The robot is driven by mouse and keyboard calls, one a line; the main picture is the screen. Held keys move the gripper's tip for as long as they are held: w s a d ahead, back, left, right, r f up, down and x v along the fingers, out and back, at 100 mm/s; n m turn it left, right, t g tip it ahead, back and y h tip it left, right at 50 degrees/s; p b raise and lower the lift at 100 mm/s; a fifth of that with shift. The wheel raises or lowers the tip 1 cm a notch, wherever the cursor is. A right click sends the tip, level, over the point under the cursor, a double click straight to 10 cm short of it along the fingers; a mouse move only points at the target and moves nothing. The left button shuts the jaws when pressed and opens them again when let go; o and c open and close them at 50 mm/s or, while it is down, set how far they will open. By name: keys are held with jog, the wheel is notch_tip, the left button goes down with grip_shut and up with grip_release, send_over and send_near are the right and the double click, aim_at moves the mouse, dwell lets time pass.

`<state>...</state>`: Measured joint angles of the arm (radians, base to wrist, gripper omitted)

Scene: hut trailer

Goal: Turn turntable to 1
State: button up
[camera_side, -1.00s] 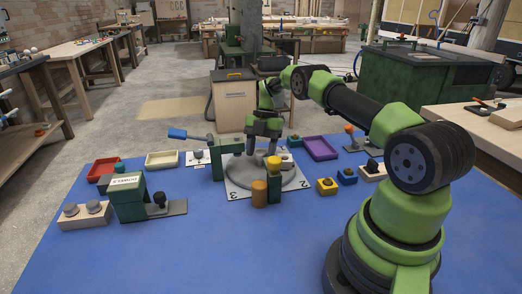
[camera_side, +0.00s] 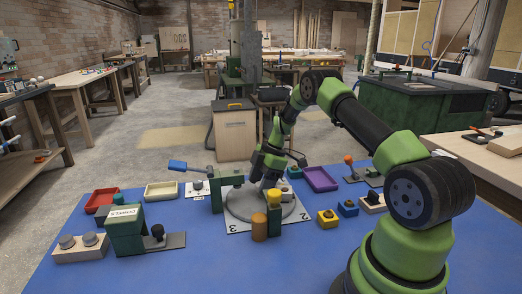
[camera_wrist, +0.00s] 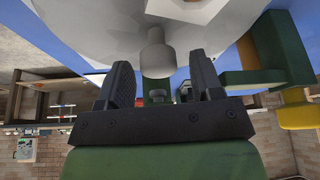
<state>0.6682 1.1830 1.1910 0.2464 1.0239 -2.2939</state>
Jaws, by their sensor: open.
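The turntable (camera_side: 240,207) is a grey round disc on a white base plate (camera_side: 240,228) with black numbers. A 3 shows at the front left corner and a 2 at the front right; a 1 cannot be seen. My gripper (camera_side: 262,181) is open and tilted, low over the back of the disc. In the wrist view the disc (camera_wrist: 90,35) fills the top, with a grey peg (camera_wrist: 156,55) standing on it. The peg lies between and just beyond the open fingertips (camera_wrist: 158,72). Contact cannot be told.
A green block with a blue-handled lever (camera_side: 178,166) stands left. A purple tray (camera_side: 320,179) and yellow and blue button boxes lie right. Blue table is clear in front.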

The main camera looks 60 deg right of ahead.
jog(key=m+h, duration=0.1)
jog(key=m, duration=0.2)
jog(key=shift+m+t, duration=0.3)
jog(key=shift+t, duration=0.1)
notch_tip(320, 180, up, 10)
jog(key=n+g+h, duration=0.3)
jog(key=n, duration=0.4)
notch_tip(320, 180, down, 10)
jog(key=shift+r, duration=0.2)
jog(key=shift+f, duration=0.3)
jog(key=m, duration=0.4)
jog(key=shift+r+m, duration=0.1)
jog(key=shift+m, duration=0.3)
jog(key=m, duration=0.3)
jog(key=shift+r, duration=0.1)
notch_tip(320, 180, up, 10)
